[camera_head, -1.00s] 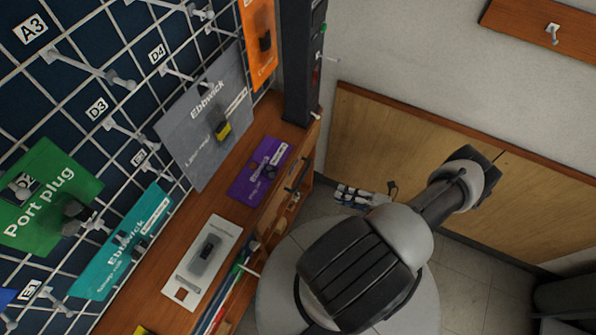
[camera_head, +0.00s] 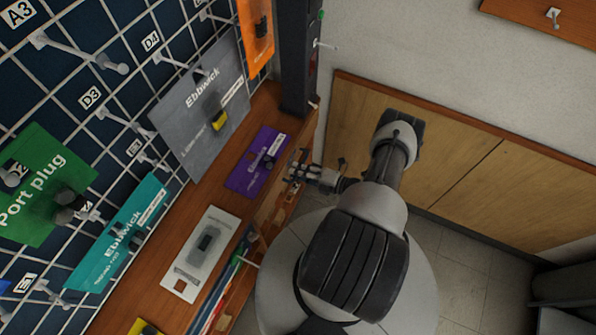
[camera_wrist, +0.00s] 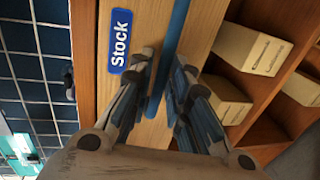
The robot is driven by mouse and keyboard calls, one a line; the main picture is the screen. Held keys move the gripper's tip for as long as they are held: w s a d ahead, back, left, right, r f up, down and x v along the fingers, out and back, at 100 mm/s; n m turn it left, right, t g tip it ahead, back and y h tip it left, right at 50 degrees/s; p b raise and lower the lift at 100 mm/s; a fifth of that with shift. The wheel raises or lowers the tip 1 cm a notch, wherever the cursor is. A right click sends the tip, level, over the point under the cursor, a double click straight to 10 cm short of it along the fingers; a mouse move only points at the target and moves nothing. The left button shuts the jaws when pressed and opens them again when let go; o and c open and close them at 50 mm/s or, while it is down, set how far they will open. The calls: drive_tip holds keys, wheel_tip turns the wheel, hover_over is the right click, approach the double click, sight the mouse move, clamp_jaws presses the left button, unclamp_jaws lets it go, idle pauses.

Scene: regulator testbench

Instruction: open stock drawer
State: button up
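The stock drawer front (camera_wrist: 199,22) is light wood with a blue "Stock" label (camera_wrist: 120,42) in the wrist view. A long blue strip, which looks like its handle (camera_wrist: 177,28), runs along the front beside the label. My gripper (camera_wrist: 166,62) is open at the drawer front, its two fingers on either side of the blue strip. I cannot tell whether the fingers touch it. In the head view my gripper (camera_head: 300,170) is at the front edge of the wooden counter. The drawer is mostly hidden there.
Cubbyholes with cardboard boxes (camera_wrist: 250,48) lie to the right of the drawer in the wrist view. The wooden counter (camera_head: 222,197) carries a purple card (camera_head: 258,160) and a white card (camera_head: 207,250). A wire grid panel with hanging packets stands behind. A dark post (camera_head: 297,60) rises at the counter's end.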

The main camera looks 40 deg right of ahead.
drive_tip(key=shift+w, duration=0.2)
clamp_jaws()
idle(0.6)
